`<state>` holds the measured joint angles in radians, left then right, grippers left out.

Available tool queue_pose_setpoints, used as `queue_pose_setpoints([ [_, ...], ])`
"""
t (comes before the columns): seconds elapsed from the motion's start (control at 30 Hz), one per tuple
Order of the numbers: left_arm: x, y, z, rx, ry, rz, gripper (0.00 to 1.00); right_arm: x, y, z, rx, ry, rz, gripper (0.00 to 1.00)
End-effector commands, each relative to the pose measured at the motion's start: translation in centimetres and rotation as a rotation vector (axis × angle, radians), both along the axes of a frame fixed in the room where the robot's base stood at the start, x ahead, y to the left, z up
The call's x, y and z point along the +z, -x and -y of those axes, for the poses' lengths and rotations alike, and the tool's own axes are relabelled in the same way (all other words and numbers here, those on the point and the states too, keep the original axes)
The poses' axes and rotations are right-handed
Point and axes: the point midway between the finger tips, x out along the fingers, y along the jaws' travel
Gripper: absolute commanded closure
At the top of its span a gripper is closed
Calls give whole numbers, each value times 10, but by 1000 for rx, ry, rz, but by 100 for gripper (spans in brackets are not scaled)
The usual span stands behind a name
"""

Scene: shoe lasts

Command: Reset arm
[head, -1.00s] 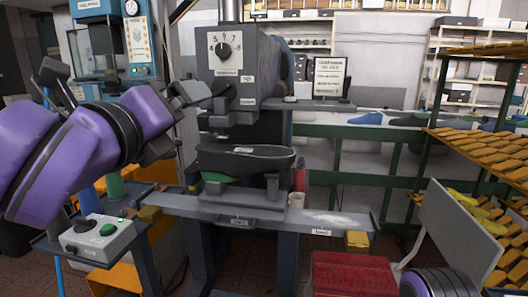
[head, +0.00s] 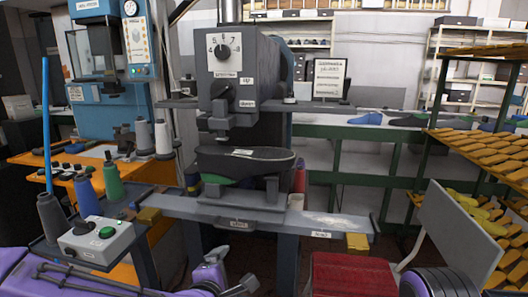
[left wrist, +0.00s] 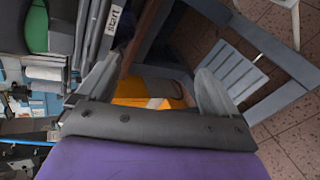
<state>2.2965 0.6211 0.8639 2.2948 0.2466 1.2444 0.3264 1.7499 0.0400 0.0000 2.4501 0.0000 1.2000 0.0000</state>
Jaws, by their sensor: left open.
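My left arm (head: 110,285) lies low along the bottom edge of the head view. The fingers of my left gripper (left wrist: 155,85) are spread apart and empty in the left wrist view, with the floor and an orange surface beyond them. My right gripper is out of view. A black shoe-shaped piece (head: 245,161) rests sole up in the grey press machine (head: 228,60), under its head.
A grey shelf bar (head: 270,213) runs across the front of the press. Thread cones (head: 86,196) stand at the left. A red seat (head: 350,275) and a rack of yellow-orange lasts (head: 490,150) are at the right. Blue and dark lasts lie on the green-framed bench behind.

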Motion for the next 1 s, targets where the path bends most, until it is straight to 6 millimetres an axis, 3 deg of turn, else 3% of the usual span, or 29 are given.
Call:
queue_pose_setpoints([
  [0.03, -45, 14, -6, -55, -131, -59, 6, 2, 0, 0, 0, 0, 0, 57],
  [0.2, -178, 82, -49, -282, -543, -259, 6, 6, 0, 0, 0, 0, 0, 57],
  [0.3, -240, 138, -89, -427, -750, -394, 6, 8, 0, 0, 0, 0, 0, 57],
  [0.4, -282, 198, -137, -561, -919, -534, 6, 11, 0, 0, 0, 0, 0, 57],
  [0.53, -306, 260, -193, -671, -1065, -690, 6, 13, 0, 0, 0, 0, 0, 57],
  [0.6, -312, 282, -212, -710, -1116, -747, 6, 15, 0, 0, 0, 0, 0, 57],
  [0.67, -316, 296, -218, -743, -1135, -775, 6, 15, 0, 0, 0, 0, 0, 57],
  [0.73, -319, 304, -216, -758, -1128, -787, 6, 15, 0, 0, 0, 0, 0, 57],
  [1.0, -319, 304, -216, -758, -1127, -788, 6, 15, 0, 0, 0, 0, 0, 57],
])
